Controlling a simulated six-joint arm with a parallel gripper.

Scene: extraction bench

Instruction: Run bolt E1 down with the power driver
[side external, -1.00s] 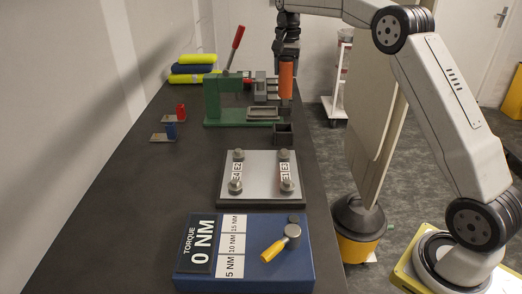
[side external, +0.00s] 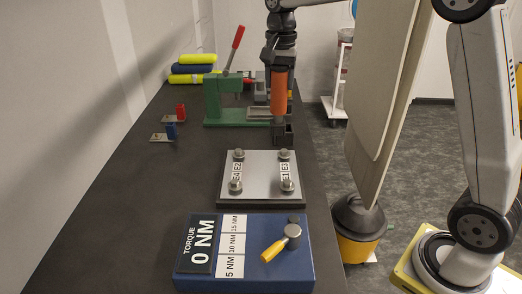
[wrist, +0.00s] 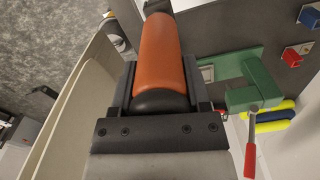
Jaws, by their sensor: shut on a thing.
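The power driver, an orange cylinder (side external: 279,92) with a dark lower end, hangs upright below my gripper (side external: 279,62). My gripper is shut on it; the wrist view shows the orange body (wrist: 160,58) between my jaws (wrist: 160,98). The driver's lower end overlaps a small dark square holder (side external: 288,134) in the side view; I cannot tell whether it is inside, above or in front. The grey bolt plate (side external: 262,172) lies nearer the camera, with a bolt at each corner. Bolt E1 (side external: 287,185) appears to be the near right one, beside its label. The driver is apart from it.
A blue torque box (side external: 300,268) reads 0 NM, with a yellow-handled knob (side external: 281,243). A green press (side external: 222,102) with a red lever stands behind the driver. Red (side external: 181,112) and blue (side external: 170,131) pieces sit at left. The left bench is largely bare.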

